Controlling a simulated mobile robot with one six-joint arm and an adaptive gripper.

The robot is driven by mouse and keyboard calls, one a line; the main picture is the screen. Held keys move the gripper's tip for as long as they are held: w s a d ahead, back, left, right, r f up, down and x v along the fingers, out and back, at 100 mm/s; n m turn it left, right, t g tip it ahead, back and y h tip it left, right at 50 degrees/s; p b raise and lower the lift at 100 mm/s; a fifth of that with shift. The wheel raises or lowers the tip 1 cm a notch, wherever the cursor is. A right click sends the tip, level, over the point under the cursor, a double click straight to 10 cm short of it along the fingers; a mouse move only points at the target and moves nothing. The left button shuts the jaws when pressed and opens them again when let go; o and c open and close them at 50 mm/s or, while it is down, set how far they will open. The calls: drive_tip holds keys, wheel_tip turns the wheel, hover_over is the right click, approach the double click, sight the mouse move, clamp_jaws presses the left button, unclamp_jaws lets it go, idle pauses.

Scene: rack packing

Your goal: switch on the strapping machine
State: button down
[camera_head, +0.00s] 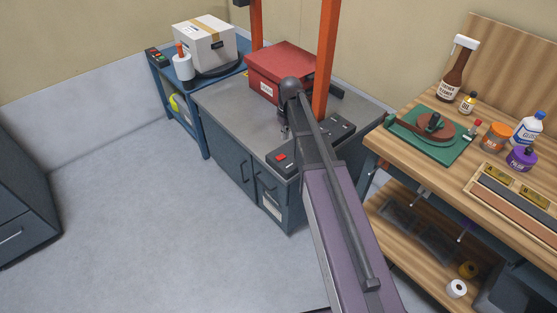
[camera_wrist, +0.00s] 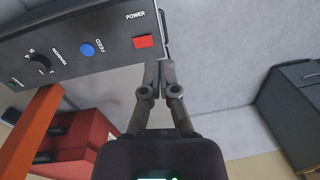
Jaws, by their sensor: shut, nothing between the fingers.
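The strapping machine is a grey cabinet with an orange arch (camera_head: 327,60) and a black control panel along its front. In the head view the red switch (camera_head: 281,157) is at the panel's left end. My gripper (camera_wrist: 157,80) is shut and empty, its tips just below the POWER switch in the wrist picture. Contact with the panel cannot be told. In the head view my arm hides much of the gripper and part of the panel.
A red case (camera_head: 280,72) sits on the machine's top. A blue stand with a white box (camera_head: 205,45) is behind at left. A wooden bench (camera_head: 400,160) with bottles and a green mat is at right. The floor (camera_head: 130,220) at left is clear.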

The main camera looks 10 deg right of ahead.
drive_tip(key=n+b, duration=0.2)
hover_over(279, 158)
drive_tip(key=d, duration=0.1)
wheel_tip(279, 158, down, 2)
drive_tip(key=f, duration=0.1)
drive_tip(key=shift+w+d+r, duration=0.15)
drive_tip(key=shift+w+r, duration=0.15)
drive_tip(key=shift+w, duration=0.1)
drive_tip(key=shift+f, duration=0.2)
drive_tip(key=f+b, duration=0.4)
drive_tip(key=a+f+b, duration=0.1)
drive_tip(key=f+b, duration=0.4)
drive_tip(key=s+f+b, duration=0.1)
drive_tip(key=f+b, duration=0.3)
drive_tip(key=shift+a+f+b, duration=0.2)
drive_tip(key=shift+f+b, duration=0.05)
drive_tip(key=shift+b, duration=0.05)
drive_tip(key=shift+d+f, duration=0.15)
drive_tip(key=shift+d, duration=0.05)
idle(0.4)
